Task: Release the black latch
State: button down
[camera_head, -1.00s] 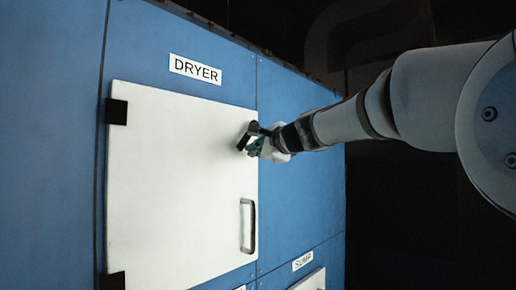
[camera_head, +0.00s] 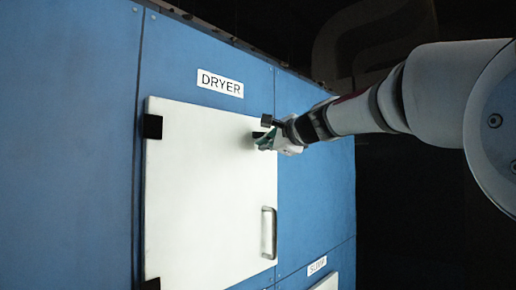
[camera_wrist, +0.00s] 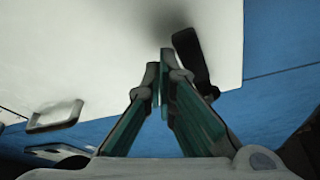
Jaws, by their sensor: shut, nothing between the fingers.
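The black latch (camera_wrist: 190,58) is a short dark bar in the wrist view, lying over the white dryer door near its edge. In the head view a small dark part of it (camera_head: 258,134) shows just above my gripper (camera_head: 264,143). In the wrist view my gripper (camera_wrist: 161,62) has its green-padded fingers brought together at the tips, with nothing between them. The tips are immediately left of the latch. I cannot tell whether they touch it. My wrist hides part of the latch in the head view.
The white door (camera_head: 205,200) is flat in the blue panel (camera_head: 315,200) under the DRYER label (camera_head: 220,83). Its metal handle (camera_head: 269,232) is below my gripper. Black hinges (camera_head: 152,127) are on the left edge. Another label and white panel are at lower right.

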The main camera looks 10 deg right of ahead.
jog(key=shift+a+r, duration=0.1)
jog(key=shift+r, duration=0.2)
dwell(0.4)
